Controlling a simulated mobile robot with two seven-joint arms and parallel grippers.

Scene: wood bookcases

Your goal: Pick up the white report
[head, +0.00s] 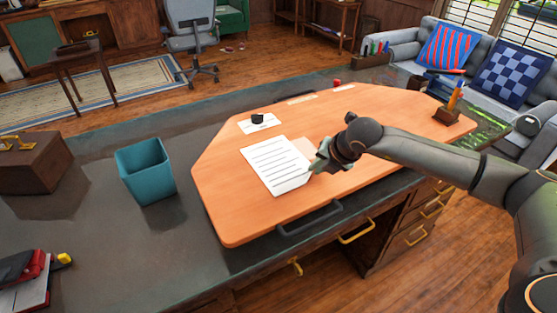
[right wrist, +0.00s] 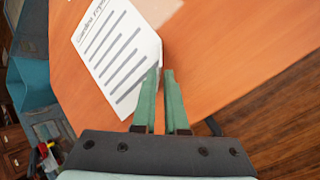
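The white report (head: 277,166) is a sheet with a heading and dark lines of text. It shows over the orange desktop in the head view and at the upper left in the right wrist view (right wrist: 118,55). My right gripper (head: 318,165) is at its right edge. In the right wrist view, the green fingertips (right wrist: 161,74) are close together with a narrow gap. The sheet's edge meets the tips there, and the left finger covers part of it. I cannot tell whether they pinch it or whether the sheet is lifted. My left gripper is out of view.
The orange desktop (head: 235,205) has clear room around the sheet. A small black object (head: 257,118) is behind it. A teal bin (head: 146,172) and a brown case (head: 32,163) stand on the dark surface at left. A wooden pen holder (head: 446,116) is at far right.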

